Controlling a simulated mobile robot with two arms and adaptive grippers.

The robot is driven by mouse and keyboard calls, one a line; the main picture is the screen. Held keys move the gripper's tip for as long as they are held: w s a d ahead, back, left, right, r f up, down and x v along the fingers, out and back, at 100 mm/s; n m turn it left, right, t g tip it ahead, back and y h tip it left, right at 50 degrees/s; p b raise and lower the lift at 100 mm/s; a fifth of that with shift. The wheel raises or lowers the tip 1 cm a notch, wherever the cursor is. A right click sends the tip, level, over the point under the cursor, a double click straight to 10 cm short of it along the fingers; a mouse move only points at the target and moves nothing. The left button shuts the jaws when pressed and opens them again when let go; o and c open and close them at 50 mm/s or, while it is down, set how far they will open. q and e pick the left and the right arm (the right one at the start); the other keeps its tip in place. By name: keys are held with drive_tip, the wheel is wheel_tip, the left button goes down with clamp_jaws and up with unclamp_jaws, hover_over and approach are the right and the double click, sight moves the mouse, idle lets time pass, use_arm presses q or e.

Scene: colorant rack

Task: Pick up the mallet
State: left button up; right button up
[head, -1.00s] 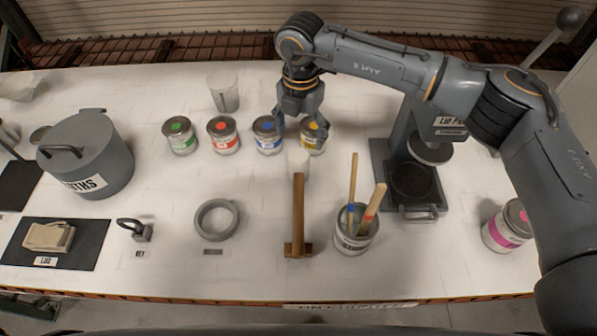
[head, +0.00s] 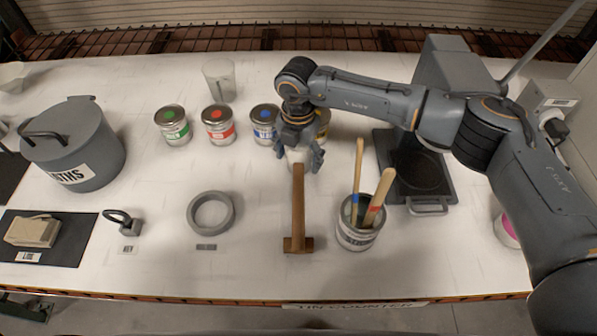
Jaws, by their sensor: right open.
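The mallet (head: 298,208) lies on the white counter, its brown wooden handle pointing away from me and its head (head: 298,244) nearest me. The far end of the handle meets a pale cylindrical piece (head: 297,156), partly hidden by my gripper. My right gripper (head: 299,166) is over the far end of the handle, fingers pointing down and spread to either side of the pale piece. It is open; I cannot tell whether the fingers touch anything. My left gripper is not in view.
A can of stirring sticks (head: 357,235) stands close right of the mallet. A grey ring (head: 211,213) lies to its left. A grey pot (head: 85,150) stands far left.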

drive_tip(key=shift+r, duration=0.1)
drive_tip(key=c, duration=1.4)
drive_tip(key=shift+r, duration=0.1)
drive_tip(key=shift+r, duration=0.25)
wheel_tip(320, 180, up, 9)
drive_tip(key=p, duration=0.4)
drive_tip(key=shift+f+p, duration=0.15)
drive_tip(key=shift+p, duration=0.15)
drive_tip(key=shift+r, duration=0.35)
